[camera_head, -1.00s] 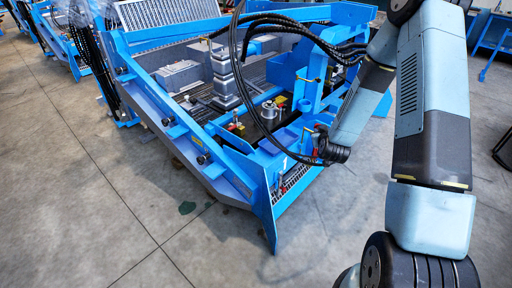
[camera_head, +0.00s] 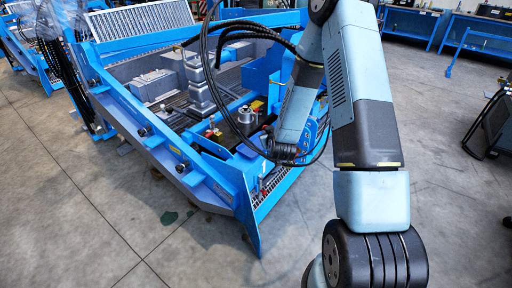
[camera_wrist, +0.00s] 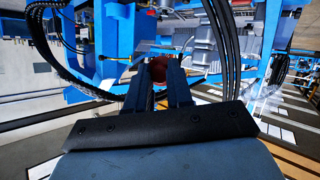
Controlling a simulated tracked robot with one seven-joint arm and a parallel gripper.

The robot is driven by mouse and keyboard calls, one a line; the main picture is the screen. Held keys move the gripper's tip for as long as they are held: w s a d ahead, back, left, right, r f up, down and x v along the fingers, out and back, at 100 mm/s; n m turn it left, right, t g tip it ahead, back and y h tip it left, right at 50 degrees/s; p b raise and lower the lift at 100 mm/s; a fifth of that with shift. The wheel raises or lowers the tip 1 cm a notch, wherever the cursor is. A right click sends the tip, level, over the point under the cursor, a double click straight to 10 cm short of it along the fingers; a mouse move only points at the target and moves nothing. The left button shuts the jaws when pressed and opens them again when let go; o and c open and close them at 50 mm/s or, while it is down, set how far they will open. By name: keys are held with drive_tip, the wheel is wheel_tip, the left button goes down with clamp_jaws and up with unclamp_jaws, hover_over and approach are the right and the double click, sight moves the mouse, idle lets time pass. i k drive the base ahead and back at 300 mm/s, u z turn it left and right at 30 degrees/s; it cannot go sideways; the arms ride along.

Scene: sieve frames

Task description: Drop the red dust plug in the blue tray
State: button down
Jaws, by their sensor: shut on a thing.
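In the wrist view my gripper (camera_wrist: 160,80) is shut on the red dust plug (camera_wrist: 158,67), a dark red round piece between the fingertips. The plug is held up in front of the blue sieve frame. In the camera_head view the wrist end of my arm is over the near right part of the blue sieve frame (camera_head: 150,130). The fingers and the plug cannot be made out there. I cannot tell the blue tray apart from the other blue parts of the frame.
Black hoses (camera_head: 208,60) loop down beside my arm and over the frame. A silver cylinder (camera_head: 246,116) and small red parts (camera_head: 211,131) sit inside the frame. A blue workbench (camera_head: 410,28) stands at the back right. The concrete floor (camera_head: 70,230) at the left is clear.

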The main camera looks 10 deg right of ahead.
sight(256, 144)
drive_tip(key=i, duration=0.9)
drive_tip(key=z, duration=0.25)
drive_tip(key=k, duration=0.7)
drive_tip(key=u, duration=0.3)
drive_tip(key=i, duration=0.75)
drive_tip(key=z, duration=0.1)
